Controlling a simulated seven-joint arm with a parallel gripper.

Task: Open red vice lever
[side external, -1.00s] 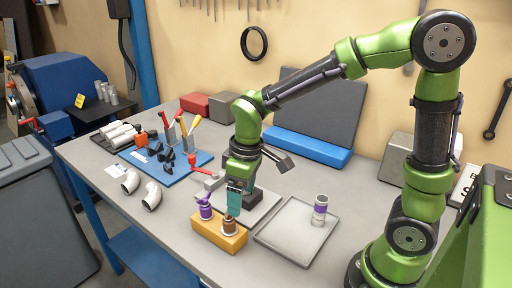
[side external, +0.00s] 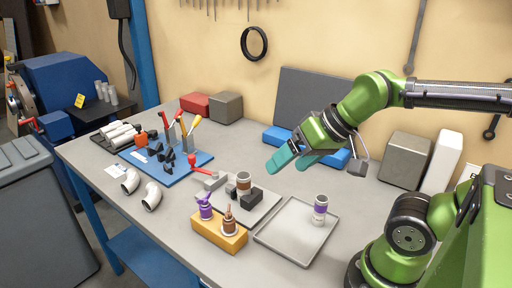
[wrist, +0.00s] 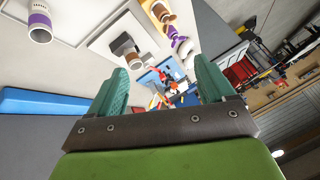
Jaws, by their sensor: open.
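The red vice lever (side external: 198,168) lies at the left end of the small vice, sloping down to the right in the side view. The vice (side external: 213,181) has a grey jaw and a dark block (side external: 250,199) on a pale base plate. A cylinder with a brown band (side external: 243,184) stands upright between them; it also shows in the wrist view (wrist: 132,57). My gripper (side external: 286,164) is open and empty, with teal fingers, raised to the right of the vice and apart from it. In the wrist view my gripper (wrist: 160,73) shows its fingers spread.
An orange block (side external: 218,234) holds a purple and a brown piece in front of the vice. A grey tray (side external: 268,238) at its right bears a purple-banded cylinder (side external: 320,209). A blue tool board (side external: 138,157) with upright tools stands left. A blue bar (side external: 345,160) lies behind.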

